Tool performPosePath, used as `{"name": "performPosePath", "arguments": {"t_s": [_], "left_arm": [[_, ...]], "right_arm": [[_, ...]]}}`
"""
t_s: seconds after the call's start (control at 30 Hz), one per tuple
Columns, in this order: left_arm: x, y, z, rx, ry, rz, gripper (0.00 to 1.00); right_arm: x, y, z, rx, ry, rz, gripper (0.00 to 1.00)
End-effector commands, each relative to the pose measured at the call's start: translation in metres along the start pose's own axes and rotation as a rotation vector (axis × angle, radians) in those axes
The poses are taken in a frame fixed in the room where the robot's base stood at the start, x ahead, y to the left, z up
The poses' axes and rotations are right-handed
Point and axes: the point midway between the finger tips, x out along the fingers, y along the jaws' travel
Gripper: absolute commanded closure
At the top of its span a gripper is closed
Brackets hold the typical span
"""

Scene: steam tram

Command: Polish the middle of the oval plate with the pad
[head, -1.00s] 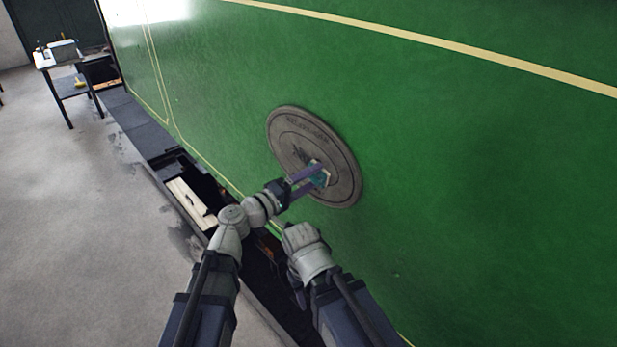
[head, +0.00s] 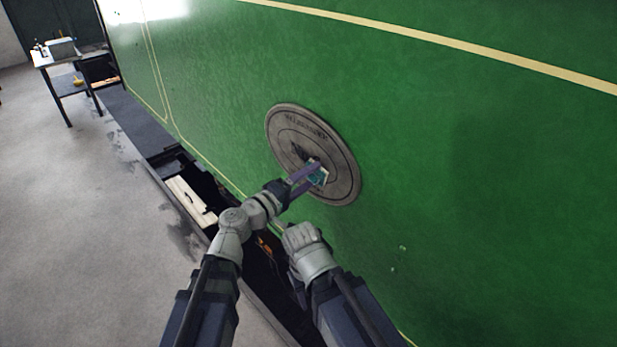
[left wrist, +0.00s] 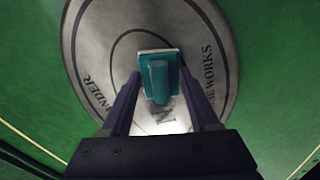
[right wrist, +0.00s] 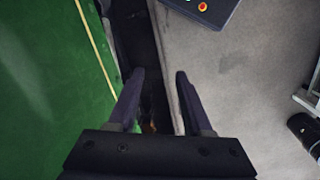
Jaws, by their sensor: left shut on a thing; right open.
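The oval plate (head: 338,170) is grey-brown with raised lettering, on the green tram side. It also fills much of the left wrist view (left wrist: 210,60), where a brighter patch shows around the letter N below the pad. The pad (head: 319,178) is teal with a pale face. My left gripper (head: 314,176) is shut on the pad's teal grip (left wrist: 159,82) and holds it over the middle of the plate. Whether the pad's face touches the plate is hard to tell. My right gripper (right wrist: 160,75) is open and empty, pointing down along the tram's lower edge.
The green tram side (head: 480,180) rises along the right. A dark step or trough with a pale wooden toolbox (head: 190,200) runs along its foot. A small table (head: 62,65) stands at the far left. The grey floor (head: 60,200) at left is clear.

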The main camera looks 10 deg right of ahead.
Motion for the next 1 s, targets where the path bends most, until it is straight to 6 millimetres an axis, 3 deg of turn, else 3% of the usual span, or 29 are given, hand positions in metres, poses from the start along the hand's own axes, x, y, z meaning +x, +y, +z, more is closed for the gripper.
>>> {"name": "performPosePath", "arguments": {"t_s": [0.03, 0.3, 0.67, 1.0], "left_arm": [[-0.007, 0.007, 0.032, -0.014, -0.066, 0.016, 0.83], [-0.006, 0.003, 0.012, -0.015, -0.067, 0.017, 0.83], [-0.006, 0.001, 0.003, -0.014, -0.066, 0.016, 0.83], [-0.001, -0.006, -0.03, -0.01, -0.061, 0.014, 0.83]], "right_arm": [[-0.002, -0.004, -0.023, -0.008, 0.009, -0.001, 0.5], [-0.001, -0.002, -0.022, -0.004, 0.007, 0.0, 0.5], [-0.001, 0.001, -0.02, 0.003, 0.004, 0.001, 0.5], [-0.001, 0.0, -0.014, 0.0, 0.003, 0.001, 0.5]]}}
